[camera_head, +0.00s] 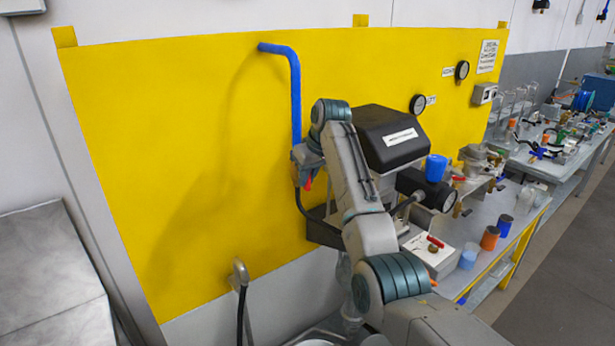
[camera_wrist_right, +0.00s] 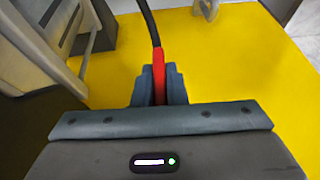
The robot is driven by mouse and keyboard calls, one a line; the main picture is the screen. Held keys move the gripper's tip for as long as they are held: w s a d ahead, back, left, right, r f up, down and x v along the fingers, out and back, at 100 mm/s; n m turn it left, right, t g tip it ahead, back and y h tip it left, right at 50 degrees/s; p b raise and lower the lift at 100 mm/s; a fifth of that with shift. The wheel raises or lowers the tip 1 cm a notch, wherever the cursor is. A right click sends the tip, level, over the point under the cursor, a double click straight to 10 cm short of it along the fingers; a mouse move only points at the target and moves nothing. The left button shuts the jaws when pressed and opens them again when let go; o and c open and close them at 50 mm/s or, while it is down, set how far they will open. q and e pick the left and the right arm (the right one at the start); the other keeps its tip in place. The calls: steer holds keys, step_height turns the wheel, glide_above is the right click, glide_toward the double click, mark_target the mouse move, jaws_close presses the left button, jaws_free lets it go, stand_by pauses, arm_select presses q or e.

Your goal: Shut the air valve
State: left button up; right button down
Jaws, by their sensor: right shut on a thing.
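My right gripper (camera_head: 306,168) is at the lower end of the blue pipe (camera_head: 295,95), in front of the yellow wall panel. It is shut on a red handle (camera_head: 308,183), which looks like the air valve's lever. In the right wrist view the red handle (camera_wrist_right: 159,70) stands between the two blue-grey fingers (camera_wrist_right: 160,85). A black hose (camera_wrist_right: 149,22) runs up from behind the handle there. The valve body is mostly hidden by the gripper, so I cannot tell how far the lever is turned. My left gripper is not in view.
A dark box with a white label (camera_head: 400,137) is close right of my right arm. Round gauges (camera_head: 417,104) are on the yellow panel (camera_head: 180,150). A bench with cups (camera_head: 490,238) stands at the right. A hooked pipe fitting (camera_head: 240,272) is low on the wall.

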steer(key=shift+w+d+m+g+y, duration=0.15)
steer(key=shift+m+g+y, duration=0.25)
steer(key=shift+g+y, duration=0.65)
steer(key=shift+m+g+y, duration=0.3)
steer(key=shift+g+y, duration=0.35)
steer(key=shift+y, duration=0.7)
steer(key=c, duration=1.5)
jaws_free()
steer(key=shift+o, duration=0.2)
